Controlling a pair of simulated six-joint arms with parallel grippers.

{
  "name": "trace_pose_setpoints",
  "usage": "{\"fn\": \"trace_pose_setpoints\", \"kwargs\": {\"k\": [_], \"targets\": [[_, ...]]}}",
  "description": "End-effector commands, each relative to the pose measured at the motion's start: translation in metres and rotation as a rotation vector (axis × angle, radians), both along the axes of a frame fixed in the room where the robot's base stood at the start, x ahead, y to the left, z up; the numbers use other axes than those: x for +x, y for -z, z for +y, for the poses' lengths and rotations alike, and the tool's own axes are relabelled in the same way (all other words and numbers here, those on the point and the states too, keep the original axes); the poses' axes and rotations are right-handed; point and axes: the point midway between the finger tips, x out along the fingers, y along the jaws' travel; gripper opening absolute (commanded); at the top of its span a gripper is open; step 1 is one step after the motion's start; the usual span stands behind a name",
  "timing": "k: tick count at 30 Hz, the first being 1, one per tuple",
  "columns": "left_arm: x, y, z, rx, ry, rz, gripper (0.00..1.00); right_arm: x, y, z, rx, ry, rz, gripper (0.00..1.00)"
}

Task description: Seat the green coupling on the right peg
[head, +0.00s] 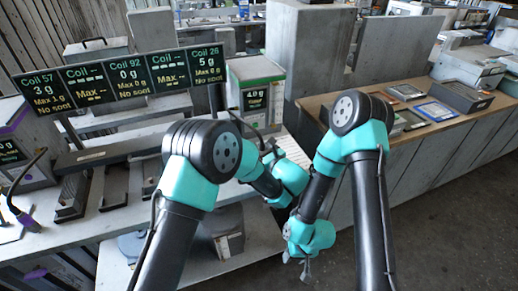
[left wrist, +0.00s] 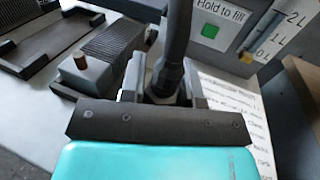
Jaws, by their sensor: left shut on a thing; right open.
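My left gripper (left wrist: 165,92) is shut on a dark ribbed fitting (left wrist: 168,75) at the end of a thick black hose. No green shows on this fitting, so I cannot tell whether it is the green coupling. In the head view my left gripper (head: 268,152) is small and partly hidden by my own arm, in front of the green-topped box (head: 255,92). My right gripper (head: 304,271) is open and empty, hanging low past the bench's right end. I cannot pick out the right peg in either view.
A grey panel (left wrist: 222,22) with a green button and litre scale stands behind the hose. A printed sheet (left wrist: 232,105) lies right, and a grey block with a copper-coloured knob (left wrist: 82,66) left. A purple-ended cable (head: 25,218) is at far left. Display screens (head: 128,80) line the bench's back.

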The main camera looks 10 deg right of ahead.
Motion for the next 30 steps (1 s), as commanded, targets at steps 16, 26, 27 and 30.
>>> {"fn": "trace_pose_setpoints", "kwargs": {"k": [16, 26, 27, 30], "targets": [[0.0000, 0.0067, 0.0001, 0.000, 0.000, -0.001, 0.42, 0.0000, 0.0000, 0.0000, 0.000, 0.000, 0.000, 0.43], [0.0000, 0.0070, 0.0001, 0.000, 0.000, 0.000, 0.60, 0.0000, 0.0000, 0.0000, 0.000, 0.000, 0.000, 0.43], [-0.0001, 0.0074, 0.0002, 0.000, 0.000, 0.001, 0.60, 0.0000, 0.0000, 0.0000, 0.000, 0.000, 0.000, 0.43], [-0.0001, 0.0062, 0.0002, 0.000, 0.000, 0.000, 0.60, 0.0000, 0.0000, 0.0000, 0.000, 0.000, 0.000, 0.43]]}}
